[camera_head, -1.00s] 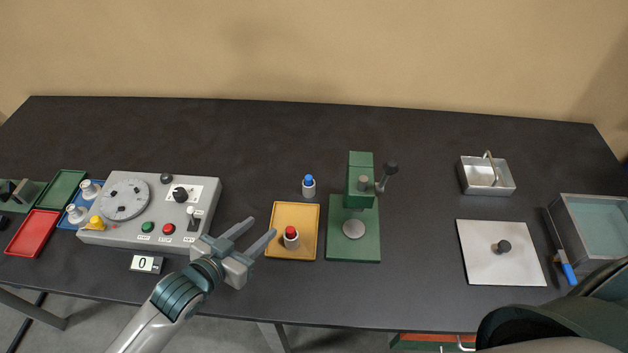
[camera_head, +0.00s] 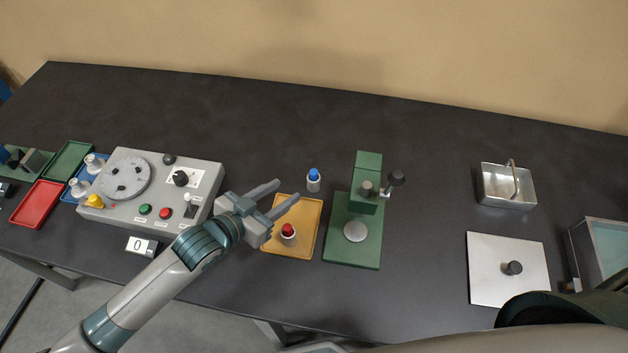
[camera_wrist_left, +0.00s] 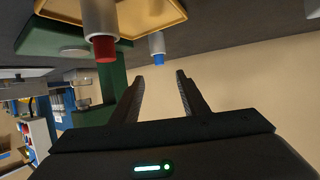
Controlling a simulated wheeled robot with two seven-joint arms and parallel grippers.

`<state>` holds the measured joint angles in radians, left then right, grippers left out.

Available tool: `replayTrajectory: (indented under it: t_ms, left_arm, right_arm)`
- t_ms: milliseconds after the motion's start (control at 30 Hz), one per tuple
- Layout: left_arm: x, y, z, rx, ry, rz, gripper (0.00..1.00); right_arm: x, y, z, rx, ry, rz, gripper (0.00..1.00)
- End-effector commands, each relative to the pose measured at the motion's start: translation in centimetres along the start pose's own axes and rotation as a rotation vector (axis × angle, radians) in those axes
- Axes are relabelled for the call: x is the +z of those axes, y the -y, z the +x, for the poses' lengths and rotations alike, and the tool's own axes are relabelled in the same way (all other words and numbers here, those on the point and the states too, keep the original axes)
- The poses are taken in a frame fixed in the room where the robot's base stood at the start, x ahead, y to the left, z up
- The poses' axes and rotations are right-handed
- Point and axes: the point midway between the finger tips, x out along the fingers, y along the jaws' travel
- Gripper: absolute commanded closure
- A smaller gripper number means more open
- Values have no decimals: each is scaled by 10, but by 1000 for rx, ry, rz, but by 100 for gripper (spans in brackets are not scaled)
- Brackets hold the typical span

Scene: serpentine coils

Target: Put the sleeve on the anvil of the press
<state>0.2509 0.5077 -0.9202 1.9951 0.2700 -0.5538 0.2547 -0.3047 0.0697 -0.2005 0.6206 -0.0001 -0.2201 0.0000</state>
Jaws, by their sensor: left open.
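A white cylinder with a red top (camera_head: 288,232) stands upright on the yellow tray (camera_head: 272,251); it also shows in the left wrist view (camera_wrist_left: 100,22). A similar cylinder with a blue top (camera_head: 313,181) stands on the table behind the tray; the wrist view shows it too (camera_wrist_left: 157,45). I cannot tell which is the sleeve. The green press (camera_head: 367,168) stands right of the tray, with a round grey anvil (camera_head: 355,232) on its base and a black-knobbed lever. My left gripper (camera_head: 286,191) is open and empty, its fingers over the tray's back left part, apart from both cylinders.
A grey control box (camera_head: 135,213) with dial and buttons stands left of my gripper. Further left are red (camera_head: 38,204) and green (camera_head: 70,160) trays. To the right lie a knobbed metal plate (camera_head: 490,290) and a handled metal box (camera_head: 508,188). The table behind is clear.

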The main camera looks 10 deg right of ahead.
Motion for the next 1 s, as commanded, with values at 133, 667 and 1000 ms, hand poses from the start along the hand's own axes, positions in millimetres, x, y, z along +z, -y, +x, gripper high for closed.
replayTrajectory:
  t_ms: [133,667,1000]
  left_arm:
    - [2,0,9,0,-1,0,59]
    - [4,0,78,0,-3,2,59]
    - [2,0,116,0,-2,0,59]
  right_arm:
    - [1,3,8,-3,0,-1,69]
    - [4,-16,61,16,-1,-4,69]
    - [6,-11,92,12,-2,-3,69]
